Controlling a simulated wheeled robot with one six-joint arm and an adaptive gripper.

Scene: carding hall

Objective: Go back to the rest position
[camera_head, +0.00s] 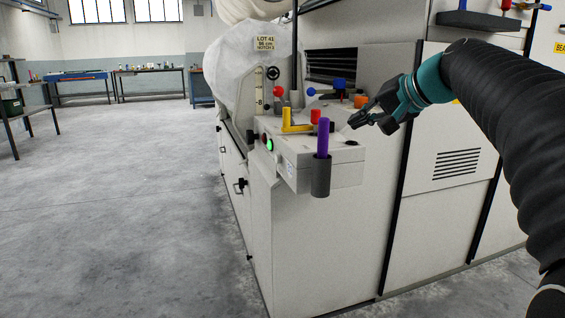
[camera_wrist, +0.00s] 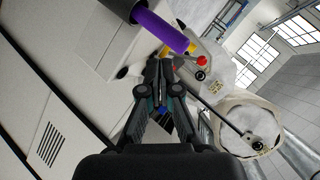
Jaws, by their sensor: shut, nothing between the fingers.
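My gripper (camera_head: 361,119) is shut and empty. In the head view it hangs at the end of my arm, above and to the right of the machine's control ledge (camera_head: 340,172), apart from it. In the wrist view my gripper (camera_wrist: 160,66) points away, with the purple handle (camera_wrist: 158,28) close by at the top. In the head view the purple handle (camera_head: 322,138) stands upright in a dark cup (camera_head: 320,178) on the front of the ledge.
The ledge bears a yellow lever (camera_head: 287,121), red knobs, a blue knob and a lit green button (camera_head: 269,145). A large wrapped roll (camera_head: 243,72) with a lot sign stands behind. Work tables line the far wall. The grey floor (camera_head: 110,210) at left is clear.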

